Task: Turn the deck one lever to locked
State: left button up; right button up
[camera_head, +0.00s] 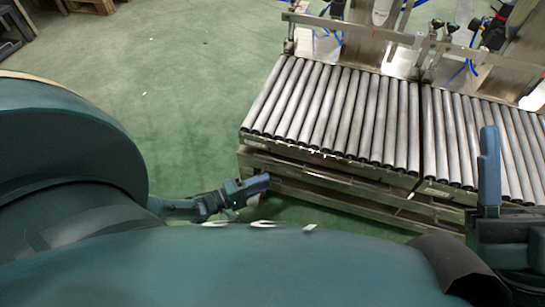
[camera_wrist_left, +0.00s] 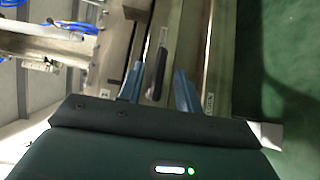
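My left gripper (camera_head: 258,184) is beside the near left corner of the roller deck (camera_head: 330,110) in the head view. In the left wrist view its two blue fingers (camera_wrist_left: 158,76) stand apart. A dark elongated lever handle (camera_wrist_left: 158,72) shows in the gap between them, on a pale metal rail. I cannot tell whether either finger touches it. The lever is not visible in the head view.
A second roller deck (camera_head: 490,140) adjoins on the right. Metal frames with blue hoses (camera_head: 466,68) stand behind the decks. Small labels (camera_wrist_left: 163,38) show on the rail near the lever.

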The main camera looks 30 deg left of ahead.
pick_arm(q)
jog(key=shift+x, duration=2)
jog(key=shift+c, duration=0.4)
grip_shut()
